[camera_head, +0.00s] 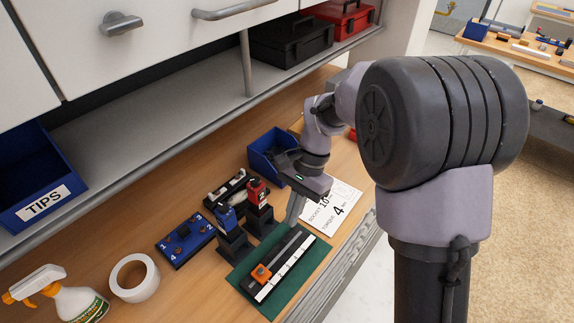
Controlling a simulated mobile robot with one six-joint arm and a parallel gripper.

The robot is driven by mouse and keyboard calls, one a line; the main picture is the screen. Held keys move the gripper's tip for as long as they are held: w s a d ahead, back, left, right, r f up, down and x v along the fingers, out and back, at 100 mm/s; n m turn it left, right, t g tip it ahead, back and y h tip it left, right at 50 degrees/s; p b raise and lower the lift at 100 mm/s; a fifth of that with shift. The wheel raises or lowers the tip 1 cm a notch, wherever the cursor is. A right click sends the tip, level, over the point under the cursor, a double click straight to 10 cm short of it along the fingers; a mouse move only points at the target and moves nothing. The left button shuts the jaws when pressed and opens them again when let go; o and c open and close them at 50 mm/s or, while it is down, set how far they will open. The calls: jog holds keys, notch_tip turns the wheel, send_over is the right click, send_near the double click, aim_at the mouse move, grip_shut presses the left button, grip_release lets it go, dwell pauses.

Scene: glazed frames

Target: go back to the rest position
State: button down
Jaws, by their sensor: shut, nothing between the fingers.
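My gripper (296,208) points down over the workbench, above the far end of a green mat (315,262). Its fingers look closed and nothing shows between them. A dark bar with a white scale strip (283,270) lies on the mat, with an orange block (261,273) at its near end. Just left of the gripper stand a red tool (257,190) and a blue tool (226,215) in black holders. My arm's large dark joint fills the right side of the view and hides part of the bench.
A blue bin (264,160) and a printed sheet (333,206) lie near the gripper. A blue numbered plate (185,239), tape roll (134,277) and spray bottle (68,297) stand left. A shelf with a TIPS bin (30,170) and cases (290,45) overhangs the back.

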jog(key=s+d+r+n+t+b, duration=0.1)
jog(key=s+d+r+t+b, duration=0.2)
jog(key=s, duration=0.5)
jog(key=s+d+r+n+t+b, duration=0.2)
jog(key=s+d+r+t, duration=0.3)
jog(key=s, duration=0.3)
jog(key=shift+s+d+r+n+t+h+b, duration=0.15)
jog(key=shift+d+r+n+t+h+b, duration=0.15)
jog(key=shift+r+t+h+b, duration=0.25)
jog(key=shift+r, duration=0.15)
dwell(0.5)
